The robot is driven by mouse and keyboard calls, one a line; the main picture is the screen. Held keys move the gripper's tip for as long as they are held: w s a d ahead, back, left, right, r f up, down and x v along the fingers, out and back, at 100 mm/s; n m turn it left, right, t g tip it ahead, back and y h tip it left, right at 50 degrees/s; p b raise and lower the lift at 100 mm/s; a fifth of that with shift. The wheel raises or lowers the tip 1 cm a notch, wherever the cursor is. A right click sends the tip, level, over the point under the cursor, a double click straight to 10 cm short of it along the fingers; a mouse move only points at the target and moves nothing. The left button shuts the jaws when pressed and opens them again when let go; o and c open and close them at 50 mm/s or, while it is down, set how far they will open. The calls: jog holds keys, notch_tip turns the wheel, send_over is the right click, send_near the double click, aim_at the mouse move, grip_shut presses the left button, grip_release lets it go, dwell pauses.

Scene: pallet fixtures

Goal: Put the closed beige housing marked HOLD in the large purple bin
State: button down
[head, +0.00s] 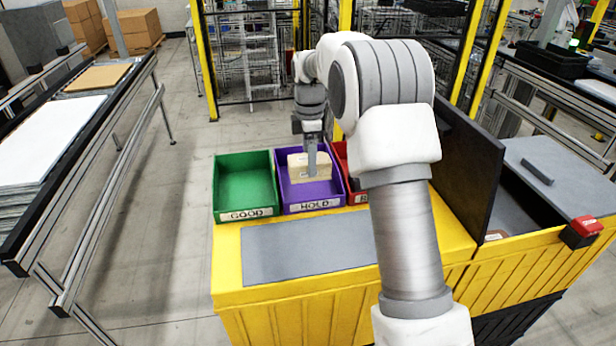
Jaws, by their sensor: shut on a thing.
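The closed beige housing (298,168) is a box-shaped block in the head view, at the large purple bin (325,195). The purple bin has a HOLD label on its front and stands in the middle of a row of bins. My gripper (311,168) points down over this bin and is shut on the housing. The housing appears inside the bin's outline; I cannot tell whether it touches the bin floor. Any marking on the housing is too small to read, and a finger hides part of it.
A green bin (245,186) marked GOOD stands left of the purple one and looks empty. A red bin (357,192) stands to the right, mostly hidden by my arm. A grey mat (300,248) lies bare on the yellow top in front. A dark upright panel (465,165) stands at the right.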

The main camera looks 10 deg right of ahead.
jog(key=shift+f+p, duration=0.35)
jog(key=shift+f, duration=2.4)
jog(key=shift+f, duration=0.2)
jog(key=shift+c, duration=0.2)
grip_release()
jog(key=shift+r, duration=0.15)
